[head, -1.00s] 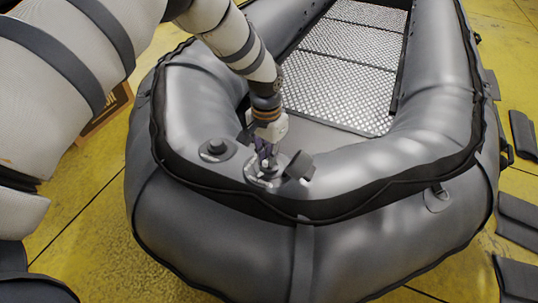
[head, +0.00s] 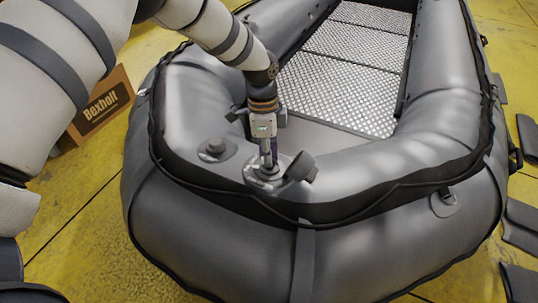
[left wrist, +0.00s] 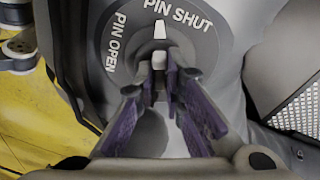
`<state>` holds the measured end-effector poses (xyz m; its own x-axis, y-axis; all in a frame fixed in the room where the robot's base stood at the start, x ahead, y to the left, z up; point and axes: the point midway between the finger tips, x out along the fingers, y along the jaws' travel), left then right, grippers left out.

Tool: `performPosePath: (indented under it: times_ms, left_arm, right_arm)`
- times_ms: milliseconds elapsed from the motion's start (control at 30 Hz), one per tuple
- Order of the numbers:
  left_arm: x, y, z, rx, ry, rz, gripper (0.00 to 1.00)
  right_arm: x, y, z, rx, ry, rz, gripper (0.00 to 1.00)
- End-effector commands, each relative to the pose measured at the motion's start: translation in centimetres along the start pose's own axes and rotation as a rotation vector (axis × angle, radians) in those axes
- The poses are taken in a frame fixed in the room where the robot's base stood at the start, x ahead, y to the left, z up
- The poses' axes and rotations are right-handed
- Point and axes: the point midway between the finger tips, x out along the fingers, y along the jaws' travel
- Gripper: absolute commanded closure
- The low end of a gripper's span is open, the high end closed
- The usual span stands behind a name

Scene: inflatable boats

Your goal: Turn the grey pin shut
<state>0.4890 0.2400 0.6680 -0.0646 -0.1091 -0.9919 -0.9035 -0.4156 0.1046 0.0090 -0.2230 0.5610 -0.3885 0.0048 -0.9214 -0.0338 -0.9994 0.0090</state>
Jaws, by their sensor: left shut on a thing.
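The valve (head: 265,172) sits on the grey boat's near tube, with a black cap (head: 300,167) tilted open beside it. In the left wrist view its grey disc (left wrist: 205,58) bears the words PIN OPEN at the left and PIN SHUT at the top. A white mark (left wrist: 160,31) lies just under the words PIN SHUT. The grey pin (left wrist: 158,62) stands in the middle of the disc, partly hidden by purple fingers. My left gripper (head: 267,160) points down and is shut on the pin; it also shows in the left wrist view (left wrist: 163,80). My right gripper is not in view.
The inflatable boat (head: 400,225) fills the middle, with a metal-plate floor (head: 345,75). A second round fitting (head: 214,148) is left of the valve. A Bexholt box (head: 100,103) stands on the yellow floor at left. Dark flat pieces (head: 522,225) lie at right.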

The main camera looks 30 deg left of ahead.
Motion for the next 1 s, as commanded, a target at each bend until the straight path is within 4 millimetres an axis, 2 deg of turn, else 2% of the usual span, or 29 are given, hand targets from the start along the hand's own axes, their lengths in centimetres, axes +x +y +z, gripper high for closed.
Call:
performPosePath:
  times_ms: [200, 500, 1000]
  left_arm:
    - [0.1, -0.1, 0.0, 0.166, 0.0, 0.019, 1.0]
    - [0.1, -0.2, -0.1, 0.317, 0.001, 0.035, 1.0]
    - [0.0, -0.2, -0.1, 0.381, 0.0, 0.042, 1.0]
  right_arm:
    - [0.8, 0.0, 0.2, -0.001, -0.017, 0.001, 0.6]
    - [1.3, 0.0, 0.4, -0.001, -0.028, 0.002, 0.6]
    - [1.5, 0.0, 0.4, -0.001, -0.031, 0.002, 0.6]
